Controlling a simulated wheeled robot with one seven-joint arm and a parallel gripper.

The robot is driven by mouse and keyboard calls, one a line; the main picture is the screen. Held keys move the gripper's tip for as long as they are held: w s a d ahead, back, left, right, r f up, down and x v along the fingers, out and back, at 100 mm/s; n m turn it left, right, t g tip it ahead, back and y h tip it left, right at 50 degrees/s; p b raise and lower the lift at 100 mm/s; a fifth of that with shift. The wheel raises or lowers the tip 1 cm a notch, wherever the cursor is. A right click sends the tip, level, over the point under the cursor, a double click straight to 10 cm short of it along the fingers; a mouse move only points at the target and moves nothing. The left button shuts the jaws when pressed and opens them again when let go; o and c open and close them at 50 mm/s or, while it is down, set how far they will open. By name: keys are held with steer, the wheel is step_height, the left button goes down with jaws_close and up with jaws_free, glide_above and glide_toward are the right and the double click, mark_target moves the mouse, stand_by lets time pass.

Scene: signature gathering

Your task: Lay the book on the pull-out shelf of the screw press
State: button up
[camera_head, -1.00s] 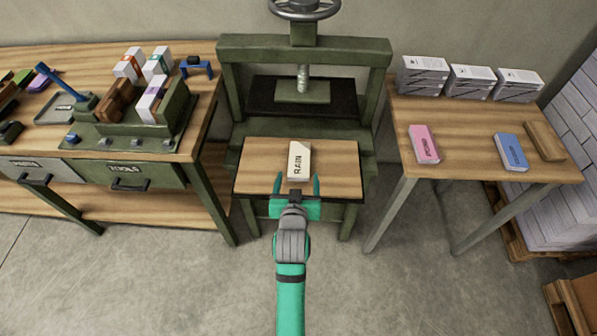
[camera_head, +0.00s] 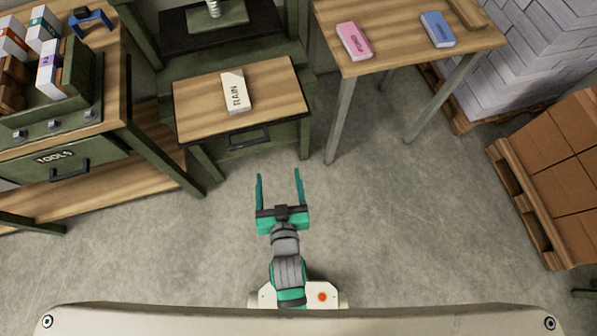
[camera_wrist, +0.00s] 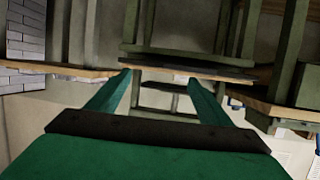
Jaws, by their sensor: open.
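The cream book marked RAIN (camera_head: 236,92) lies flat on the wooden pull-out shelf (camera_head: 281,90) of the green screw press (camera_head: 144,72). The shelf is drawn out at the front of the press, with a dark handle below its front edge. My gripper (camera_head: 278,175) is open and empty. It is in front of the shelf, apart from the book. The wrist view shows my two green fingers (camera_wrist: 160,82) spread with nothing between them, and the shelf edge (camera_wrist: 190,72) beyond. The book cannot be made out there.
A table on the right (camera_head: 372,60) holds a pink book (camera_head: 354,40) and a blue book (camera_head: 438,29). A workbench with a tools drawer (camera_head: 62,165) stands left. Pallets with stacked paper and brown boxes (camera_head: 558,150) are at the right. The floor around my gripper is clear.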

steer(key=s+d+r+h, duration=0.1)
steer(key=s+d+r, duration=0.1)
steer(key=s, duration=0.6)
steer(key=s+d+r+m+t+h, duration=0.1)
steer(key=s+d+r, duration=0.2)
steer(key=s, duration=0.5)
steer(key=shift+s+d+r+m, duration=0.15)
steer(key=shift+s+d+m, duration=0.15)
steer(key=shift+s, duration=0.1)
